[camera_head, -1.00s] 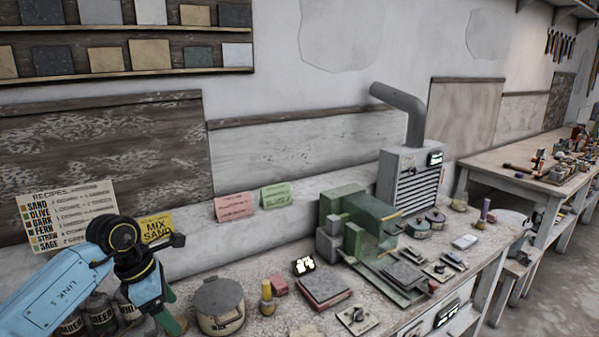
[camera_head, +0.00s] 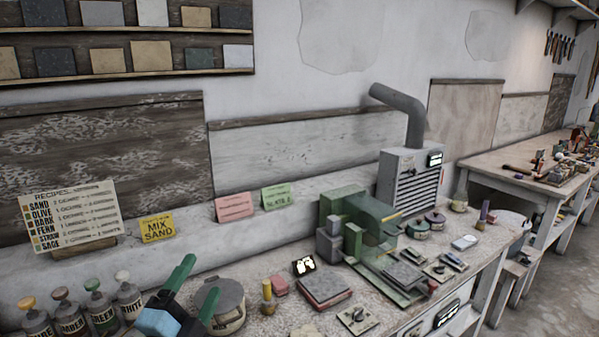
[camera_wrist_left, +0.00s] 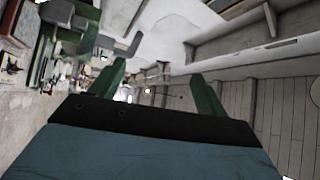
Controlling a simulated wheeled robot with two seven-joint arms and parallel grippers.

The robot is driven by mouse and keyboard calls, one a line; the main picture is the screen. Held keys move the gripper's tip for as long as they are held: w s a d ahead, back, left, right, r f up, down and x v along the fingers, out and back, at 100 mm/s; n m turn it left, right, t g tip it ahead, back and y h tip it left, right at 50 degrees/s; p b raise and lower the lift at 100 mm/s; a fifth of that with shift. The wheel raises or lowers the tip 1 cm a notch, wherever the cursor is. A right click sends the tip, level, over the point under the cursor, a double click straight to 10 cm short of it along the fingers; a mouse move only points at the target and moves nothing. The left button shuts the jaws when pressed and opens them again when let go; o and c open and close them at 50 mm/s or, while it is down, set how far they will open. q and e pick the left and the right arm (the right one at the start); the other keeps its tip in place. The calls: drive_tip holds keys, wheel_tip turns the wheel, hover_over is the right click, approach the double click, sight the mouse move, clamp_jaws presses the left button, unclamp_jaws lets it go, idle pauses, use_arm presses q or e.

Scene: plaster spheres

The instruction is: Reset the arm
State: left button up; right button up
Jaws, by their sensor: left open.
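My left gripper (camera_head: 196,290) is at the lower left of the head view, over the front of the workbench. Its two green fingers point up and away, spread apart with nothing between them. It partly covers the grey lidded pot (camera_head: 222,304) behind it. In the left wrist view the same fingers (camera_wrist_left: 160,90) stand wide apart and empty, with the room beyond tilted sideways. My right gripper is not in view.
Several labelled bottles (camera_head: 95,312) stand left of the gripper. A recipe board (camera_head: 72,222) and a yellow "MIX SAND" card (camera_head: 157,228) stand behind. Right of the pot are a yellow-topped bottle (camera_head: 267,293), dark slabs (camera_head: 326,288) and a green machine (camera_head: 345,215).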

use_arm(q)
drive_tip(key=s+a+f+n+g+y, duration=0.3)
drive_tip(key=s+f+n+g, duration=0.15)
drive_tip(key=f+n, duration=0.2)
drive_tip(key=s+a+f+n+g+y, duration=0.4)
drive_tip(key=s+f+n, duration=0.2)
drive_tip(key=f, duration=0.2)
drive_tip(key=s+d+f+n+g+h, duration=0.15)
drive_tip(key=s+f+g, duration=0.25)
drive_tip(key=s, duration=0.5)
drive_tip(key=s+d+f+n+g+h, duration=0.1)
drive_tip(key=s+f+n+g, duration=0.1)
drive_tip(key=s+f+g, duration=0.45)
wheel_tip(320, 180, down, 25)
drive_tip(key=s+t+b, duration=0.1)
drive_tip(key=s+b, duration=0.1)
drive_tip(key=b, duration=0.3)
drive_tip(key=s+a+f+b, duration=0.2)
drive_tip(key=s+f, duration=0.6)
drive_tip(key=f, duration=0.3)
drive_tip(key=s+a+f+g+b, duration=0.1)
drive_tip(key=s+a+f+b, duration=0.1)
drive_tip(key=s+f, duration=0.7)
wheel_tip(320, 180, down, 2)
drive_tip(key=shift+s+f+m+b, duration=0.1)
drive_tip(key=shift+s+m+b, duration=0.15)
drive_tip(key=shift+b, duration=0.25)
